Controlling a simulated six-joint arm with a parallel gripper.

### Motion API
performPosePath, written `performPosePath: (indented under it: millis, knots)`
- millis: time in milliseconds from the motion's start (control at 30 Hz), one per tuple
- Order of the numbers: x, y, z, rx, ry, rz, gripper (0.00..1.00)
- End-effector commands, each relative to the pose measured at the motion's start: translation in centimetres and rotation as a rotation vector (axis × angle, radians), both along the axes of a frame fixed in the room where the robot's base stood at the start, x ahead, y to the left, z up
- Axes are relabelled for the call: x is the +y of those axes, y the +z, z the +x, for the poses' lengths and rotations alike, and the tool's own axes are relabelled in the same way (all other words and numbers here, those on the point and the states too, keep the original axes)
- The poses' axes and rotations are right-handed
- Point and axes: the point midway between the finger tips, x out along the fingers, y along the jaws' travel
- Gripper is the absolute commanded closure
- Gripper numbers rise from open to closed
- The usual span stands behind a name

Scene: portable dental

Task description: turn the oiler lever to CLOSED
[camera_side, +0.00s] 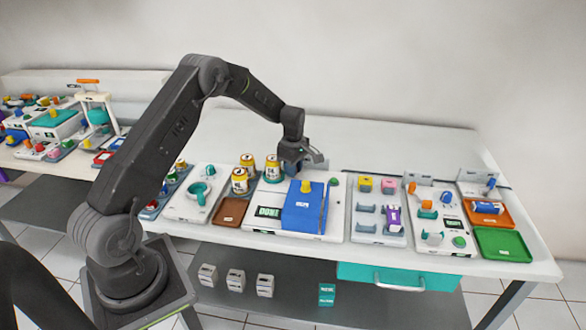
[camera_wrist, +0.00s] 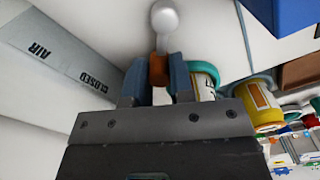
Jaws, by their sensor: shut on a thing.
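My gripper (camera_side: 302,164) is low over the back of the white table, and its fingers also show in the wrist view (camera_wrist: 156,78). They are shut on an orange-brown piece (camera_wrist: 158,68), which I take for the oiler lever. A white stem with a round white knob (camera_wrist: 165,17) shows just beyond the fingers. A grey block (camera_wrist: 55,62) to the left carries the words AIR and CLOSED. How the lever points relative to CLOSED is unclear. In the side view the lever is hidden by my gripper.
Yellow cans (camera_side: 239,181) stand close left of my gripper. A white unit (camera_side: 335,215) with a blue block (camera_side: 302,212) lies in front. A rack (camera_side: 364,228) and a green tray (camera_side: 503,246) are further right. The table behind is mostly clear.

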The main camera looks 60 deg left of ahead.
Motion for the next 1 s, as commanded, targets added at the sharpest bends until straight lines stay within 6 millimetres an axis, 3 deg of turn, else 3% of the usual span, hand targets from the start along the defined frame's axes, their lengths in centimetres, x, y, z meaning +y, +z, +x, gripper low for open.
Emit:
performPosePath:
  millis: [1000]
  knots:
    - [-1.0, 0.0, 3.0, 0.000, -0.766, 0.000, 1.00]
